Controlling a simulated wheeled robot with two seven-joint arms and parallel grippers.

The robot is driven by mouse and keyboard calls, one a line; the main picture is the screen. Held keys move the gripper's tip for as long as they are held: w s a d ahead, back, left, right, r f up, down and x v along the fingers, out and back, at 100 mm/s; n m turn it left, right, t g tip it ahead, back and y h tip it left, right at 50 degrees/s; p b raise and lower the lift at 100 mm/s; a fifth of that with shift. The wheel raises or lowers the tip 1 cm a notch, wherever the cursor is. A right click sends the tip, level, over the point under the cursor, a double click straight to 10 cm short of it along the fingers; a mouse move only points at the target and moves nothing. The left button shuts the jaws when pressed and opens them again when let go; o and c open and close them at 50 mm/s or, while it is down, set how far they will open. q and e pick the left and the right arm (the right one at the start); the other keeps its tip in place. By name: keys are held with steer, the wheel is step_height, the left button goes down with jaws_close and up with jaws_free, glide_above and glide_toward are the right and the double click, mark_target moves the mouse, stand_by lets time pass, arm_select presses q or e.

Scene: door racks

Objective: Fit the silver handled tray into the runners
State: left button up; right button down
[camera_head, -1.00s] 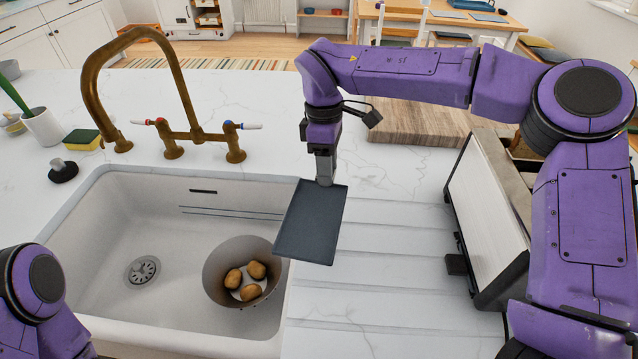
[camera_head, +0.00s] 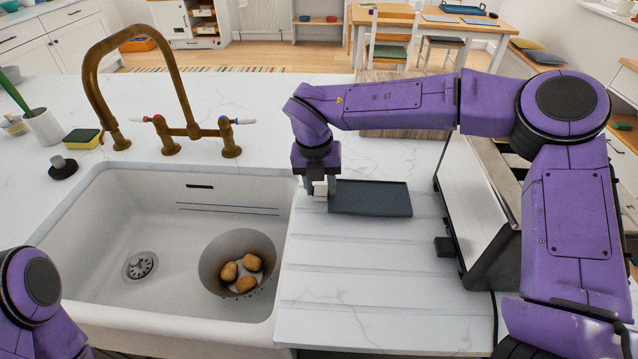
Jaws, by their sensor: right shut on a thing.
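A flat dark grey tray (camera_head: 372,198) is held above the ribbed white drainer, to the right of the sink. My right gripper (camera_head: 320,190) is shut at the tray's left end, at a small pale piece that looks like its handle. The tray looks about level and its free end points right, towards a boxy metal appliance (camera_head: 468,195). A gap separates the tray from the appliance. I cannot make out any runners from here. My left gripper is out of view; only part of my left arm shows at the lower left.
The white sink (camera_head: 120,225) holds a grey colander (camera_head: 210,258) with several potatoes. A brass tap (camera_head: 175,80) stands behind it. A wooden board (camera_head: 400,133) lies behind my right arm. The ribbed drainer (camera_head: 360,290) in front of the tray is clear.

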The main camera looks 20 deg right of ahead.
mark_target(407, 199)
steer(key=shift+s+d, duration=0.1)
steer(key=shift+d, duration=0.3)
steer(key=s+d, duration=0.1)
steer(key=d, duration=0.1)
steer(key=shift+s+d+r, duration=0.15)
steer(key=shift+s+d, duration=0.2)
steer(key=shift+s+d+p, duration=0.35)
steer(key=shift+d, duration=0.45)
stand_by(0.5)
steer(key=shift+s+d+p, duration=0.4)
steer(key=shift+d, duration=0.4)
steer(key=shift+s+d+p, duration=0.4)
steer(key=shift+d, duration=0.4)
steer(key=shift+s+d+p, duration=0.4)
steer(key=shift+d, duration=0.4)
steer(key=shift+s+d+p, duration=0.35)
steer(key=shift+d+p, duration=0.1)
steer(key=shift+d, duration=0.25)
steer(key=shift+s+d+p, duration=0.3)
steer(key=shift+d+p, duration=0.1)
steer(key=shift+d, duration=0.3)
steer(key=shift+s+d+p, duration=0.35)
steer(key=shift+d+p, duration=0.1)
steer(key=shift+d, duration=0.25)
steer(key=shift+s+d+p, duration=0.4)
steer(key=shift+d+p, duration=0.35)
steer(key=shift+d, duration=0.1)
steer(key=shift+s+d+p, duration=0.4)
steer(key=shift+d+p, duration=0.35)
steer(key=shift+d, duration=0.05)
